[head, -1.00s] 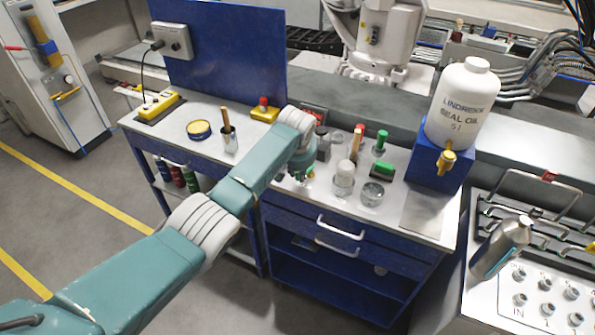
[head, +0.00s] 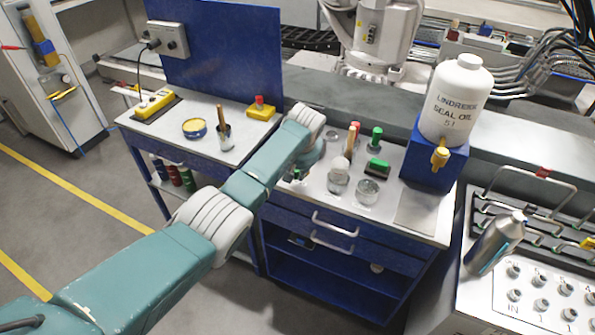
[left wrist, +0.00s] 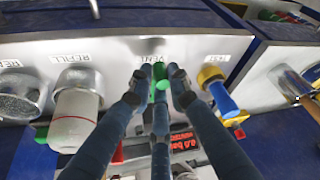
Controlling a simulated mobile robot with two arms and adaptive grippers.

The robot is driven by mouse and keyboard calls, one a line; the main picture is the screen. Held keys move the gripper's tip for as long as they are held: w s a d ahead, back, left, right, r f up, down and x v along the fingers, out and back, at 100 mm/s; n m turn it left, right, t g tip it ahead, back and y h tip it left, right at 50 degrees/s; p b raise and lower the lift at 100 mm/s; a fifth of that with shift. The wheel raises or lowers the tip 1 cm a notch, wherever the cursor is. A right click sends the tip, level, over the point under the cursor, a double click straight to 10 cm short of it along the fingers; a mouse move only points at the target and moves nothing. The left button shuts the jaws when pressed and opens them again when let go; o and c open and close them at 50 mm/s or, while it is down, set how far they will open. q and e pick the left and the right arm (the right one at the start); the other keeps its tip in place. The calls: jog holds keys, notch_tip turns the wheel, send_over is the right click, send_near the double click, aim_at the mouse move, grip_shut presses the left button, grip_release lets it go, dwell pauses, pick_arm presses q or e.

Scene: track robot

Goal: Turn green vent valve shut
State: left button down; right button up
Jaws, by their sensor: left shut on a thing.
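The green vent valve handle (left wrist: 174,73) shows in the left wrist view just below the VENT label on the pale cart top. My left gripper (left wrist: 160,85) has its dark fingers closed around the handle, with green showing between their tips. Most of the valve is hidden by the fingers, so its angle cannot be read. In the head view, my left gripper (head: 300,172) is low over the cart top, mostly hidden behind my own wrist. My right gripper is not in view.
A blue and yellow piece (left wrist: 215,85) is close on the right. A red-digit display (left wrist: 182,143) lies below. The seal oil bottle (head: 455,100) stands at the cart's right.

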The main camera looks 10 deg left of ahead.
pick_arm(q)
jog(key=shift+w+d+r, duration=0.15)
jog(key=shift+w+r, duration=0.05)
jog(key=shift+r, duration=0.15)
jog(key=c, duration=1.8)
grip_release()
jog(key=shift+o, duration=0.4)
jog(key=shift+s+f, duration=0.1)
jog(key=shift+f, duration=0.1)
jog(key=v, duration=1.2)
